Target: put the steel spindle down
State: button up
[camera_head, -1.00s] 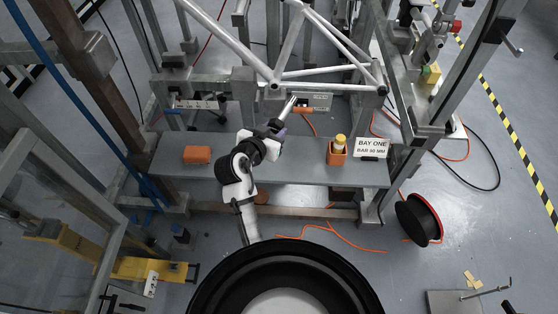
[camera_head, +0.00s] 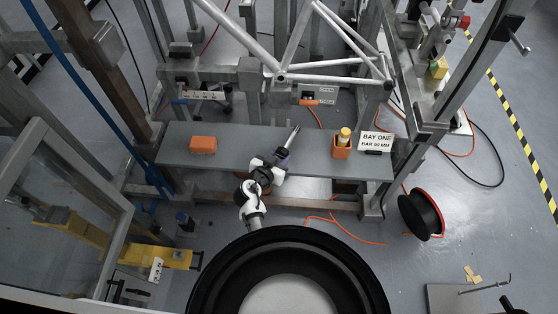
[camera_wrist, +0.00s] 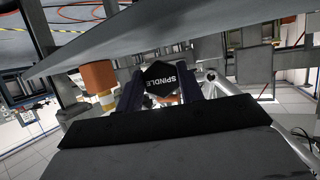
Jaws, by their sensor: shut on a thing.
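The steel spindle (camera_head: 293,136) is a thin silver bar. My gripper (camera_head: 281,154) is shut on it over the grey bench (camera_head: 225,155), between the orange block and the orange holder. The bar points away from me and slightly right in the head view. In the wrist view the dark end face of the spindle (camera_wrist: 161,79), lettered SPINDLE, sits between the two fingers of my gripper (camera_wrist: 161,92). I cannot tell whether the bar touches the bench.
An orange block (camera_head: 203,145) lies on the bench's left part. An orange holder (camera_head: 341,153) with a yellow-topped item stands right, beside a BAY ONE sign (camera_head: 376,140). A silver tube frame (camera_head: 325,63) is behind the bench. A cable reel (camera_head: 421,215) stands on the floor.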

jog(key=shift+f, duration=1.15)
jog(key=shift+f, duration=0.2)
jog(key=o, duration=1.1)
jog(key=shift+r, duration=0.1)
